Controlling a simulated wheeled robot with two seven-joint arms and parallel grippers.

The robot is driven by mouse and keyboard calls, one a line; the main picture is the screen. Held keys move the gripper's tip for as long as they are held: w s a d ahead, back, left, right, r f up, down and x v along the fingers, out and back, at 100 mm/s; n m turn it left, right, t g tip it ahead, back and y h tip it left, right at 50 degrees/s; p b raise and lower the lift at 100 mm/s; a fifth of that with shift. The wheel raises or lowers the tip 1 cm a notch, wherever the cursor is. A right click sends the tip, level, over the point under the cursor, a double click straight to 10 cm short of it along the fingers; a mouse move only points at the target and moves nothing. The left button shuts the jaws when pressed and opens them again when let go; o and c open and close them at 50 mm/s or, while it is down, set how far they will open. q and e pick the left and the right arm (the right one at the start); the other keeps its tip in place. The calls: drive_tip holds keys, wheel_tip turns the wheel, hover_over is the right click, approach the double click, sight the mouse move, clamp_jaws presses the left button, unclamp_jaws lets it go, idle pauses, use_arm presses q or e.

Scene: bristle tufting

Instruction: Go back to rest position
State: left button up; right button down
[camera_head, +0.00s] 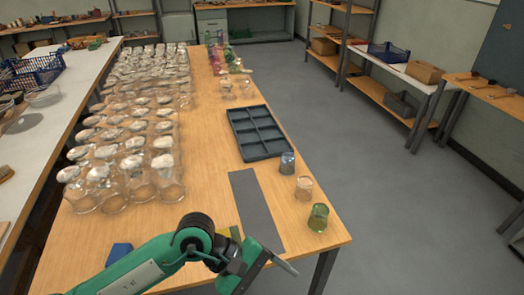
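My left arm comes in from the bottom left, green with dark joints. Its gripper (272,268) hangs over the near edge of the wooden table (185,225), just below the grey mat (257,210). A grey finger points right; I cannot tell whether the gripper is open or shut, and no object shows in it. My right gripper is not in view. A dark tray (257,132) with several empty compartments lies beyond the mat. A bluish glass (287,162), a clear amber glass (303,188) and a green glass (318,218) stand along the table's right edge.
Several rows of clear glasses with white tops (135,145) fill the table's left side. A blue block (118,252) and a partly hidden yellow item (235,233) lie near my arm. A white bench (50,130) runs along the left. The floor (400,220) at right is clear.

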use_arm(q)
drive_tip(key=s+d+r+n+h, duration=0.1)
drive_tip(key=d+r+n+h, duration=0.3)
drive_tip(key=r+h, duration=0.25)
drive_tip(key=w+a+r+n+t+h, duration=0.2)
drive_tip(key=w+r+n+t+h, duration=0.1)
drive_tip(key=r+n+t, duration=0.4)
drive_tip(key=w+a+r+n+t+h, duration=0.3)
drive_tip(key=r+n+t, duration=0.15)
drive_tip(key=n, duration=0.45)
drive_tip(key=w+a+f+n+t+y, duration=0.2)
drive_tip(key=w+a+n+t+y, duration=0.35)
drive_tip(key=n, duration=0.65)
drive_tip(key=w+a+f+n+t+y, duration=0.2)
drive_tip(key=a+n+t+y, duration=0.45)
drive_tip(key=n+y, duration=0.4)
drive_tip(key=s+a+f+n+g+y, duration=0.1)
drive_tip(key=a+f+n+g+y, duration=0.3)
drive_tip(key=a+f+n+y, duration=0.55)
drive_tip(key=s+a+f+n+g+h, duration=0.3)
drive_tip(key=s+f+n+g, duration=0.9)
drive_tip(key=s+f, duration=0.8)
wheel_tip(320, 180, down, 28)
drive_tip(key=m+g, duration=0.1)
drive_tip(key=g, duration=0.1)
drive_tip(key=s+a+f+g, duration=0.1)
drive_tip(key=s+a+f, duration=0.2)
drive_tip(key=s+f, duration=1.6)
wheel_tip(320, 180, down, 3)
drive_tip(key=shift+s, duration=0.15)
